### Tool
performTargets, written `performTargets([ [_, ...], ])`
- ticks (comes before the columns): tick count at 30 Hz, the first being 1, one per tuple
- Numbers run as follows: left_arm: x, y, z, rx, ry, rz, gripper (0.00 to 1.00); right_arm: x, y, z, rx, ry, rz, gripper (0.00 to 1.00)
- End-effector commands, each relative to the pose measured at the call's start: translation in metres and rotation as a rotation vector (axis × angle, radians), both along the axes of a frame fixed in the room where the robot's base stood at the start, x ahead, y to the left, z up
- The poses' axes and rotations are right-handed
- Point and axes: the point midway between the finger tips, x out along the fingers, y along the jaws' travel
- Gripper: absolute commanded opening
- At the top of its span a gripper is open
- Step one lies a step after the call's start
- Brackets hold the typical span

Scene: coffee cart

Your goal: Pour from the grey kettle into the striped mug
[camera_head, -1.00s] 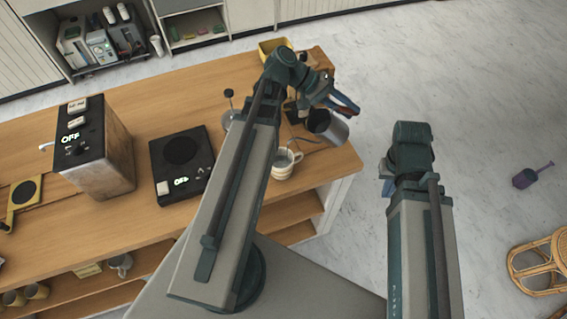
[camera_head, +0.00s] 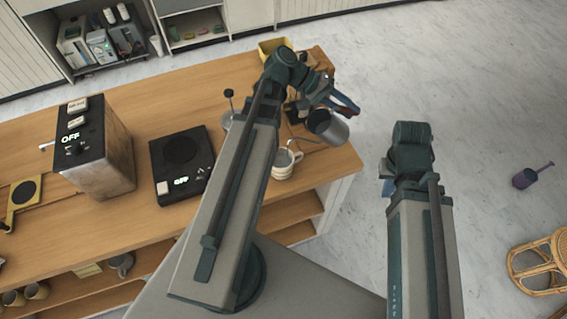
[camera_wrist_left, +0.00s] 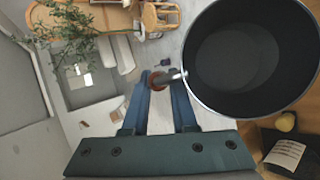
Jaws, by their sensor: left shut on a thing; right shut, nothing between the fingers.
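The grey kettle (camera_head: 334,132) is held in the air by my left gripper (camera_head: 345,105), at the right end of the counter. It is tilted, with its thin spout pointing left toward the striped mug (camera_head: 284,172). The spout tip is close above the mug's rim; no stream can be made out. The left wrist view shows the kettle's open dark inside (camera_wrist_left: 250,60), with the left gripper's blue fingers (camera_wrist_left: 163,88) shut on its handle. The mug stands upright near the counter's front edge. My right gripper (camera_head: 387,186) is mostly hidden by its arm, off the counter.
A yellow container (camera_head: 273,47) sits behind my left arm. Floor on the right is clear except a purple pot (camera_head: 524,178) and a rattan stool (camera_head: 540,265).

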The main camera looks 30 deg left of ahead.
Motion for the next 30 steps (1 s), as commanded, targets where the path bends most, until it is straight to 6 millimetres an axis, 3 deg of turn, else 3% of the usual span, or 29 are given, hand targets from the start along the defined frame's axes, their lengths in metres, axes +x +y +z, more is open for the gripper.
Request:
performTargets([
  [18,0.006,-0.005,-0.019,0.069,0.079,-0.001,0.0,0.0,0.0,-0.003,0.0,0.0,0.0,0.0],
  [30,0.006,-0.005,-0.019,0.072,0.082,0.0,0.0,0.0,0.0,-0.003,0.0,0.0,0.0,0.0],
])
